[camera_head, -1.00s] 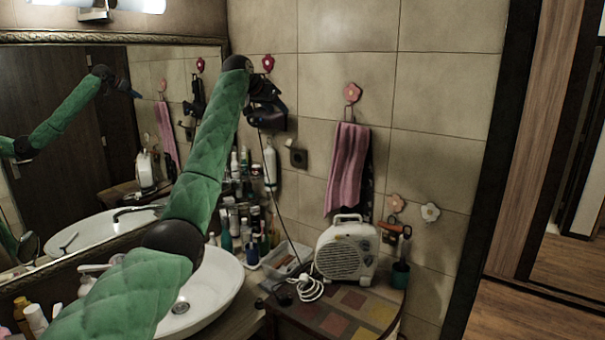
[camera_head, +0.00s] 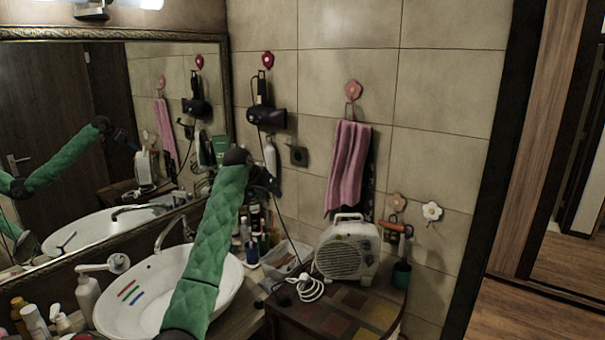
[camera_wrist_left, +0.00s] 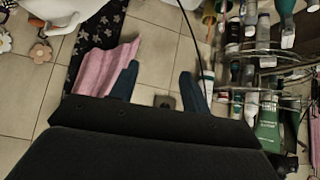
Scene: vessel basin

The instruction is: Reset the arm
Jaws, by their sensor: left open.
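My left arm (camera_head: 212,245), in a green quilted cover, reaches over the sink towards the corner. My left gripper (camera_head: 272,184) is at its end, in front of the bottle shelf and below the hair dryer. In the left wrist view its two dark fingers (camera_wrist_left: 158,75) are spread apart with nothing between them. Tiled wall and a dark socket show beyond them. The dark hair dryer (camera_head: 267,116) hangs on the wall under a red flower hook, apart from the gripper. My right gripper is not in view.
The white sink (camera_head: 120,307) lies below my arm, with toothbrushes in it and bottles (camera_head: 87,293) at left. A white fan heater (camera_head: 347,250) stands on a tiled cabinet (camera_head: 352,300). A pink towel (camera_head: 348,168) hangs on the wall. A mirror (camera_head: 60,100) is at left.

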